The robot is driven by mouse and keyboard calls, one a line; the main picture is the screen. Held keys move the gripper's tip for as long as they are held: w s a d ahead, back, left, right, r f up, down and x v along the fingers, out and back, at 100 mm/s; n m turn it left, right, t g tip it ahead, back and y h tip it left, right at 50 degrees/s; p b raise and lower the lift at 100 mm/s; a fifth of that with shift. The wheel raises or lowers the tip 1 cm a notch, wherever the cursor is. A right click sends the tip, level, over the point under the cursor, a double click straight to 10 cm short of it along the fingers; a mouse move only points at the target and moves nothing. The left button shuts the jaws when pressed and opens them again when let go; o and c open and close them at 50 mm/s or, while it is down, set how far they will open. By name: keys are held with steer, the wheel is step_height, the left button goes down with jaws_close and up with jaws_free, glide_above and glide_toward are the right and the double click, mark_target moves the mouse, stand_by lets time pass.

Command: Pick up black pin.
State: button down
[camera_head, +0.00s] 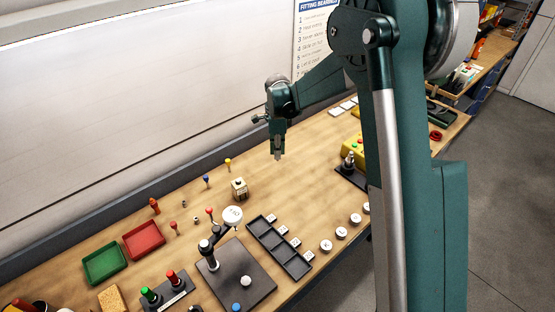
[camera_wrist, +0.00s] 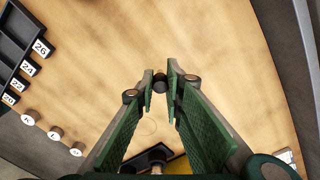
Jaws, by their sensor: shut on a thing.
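My gripper (camera_head: 278,152) hangs above the bare middle of the bench in the head view, clear of the wood and pointing down. In the wrist view my gripper (camera_wrist: 162,76) has its two green fingers closed on a small dark round-ended thing, which I take to be the black pin (camera_wrist: 160,85). Only its dark end shows between the fingertips; the fingers hide the rest. In the head view the pin is too small to make out clearly.
The black compartment tray (camera_head: 281,252) with numbered tags lies to the front left, also in the wrist view (camera_wrist: 14,50). White lettered discs (camera_head: 341,232) line the front edge. A black stand (camera_head: 352,177) and a yellow box (camera_head: 356,149) stand to the right. Wood below is clear.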

steer(key=shift+r, duration=1.4)
steer(key=shift+w+d, duration=0.1)
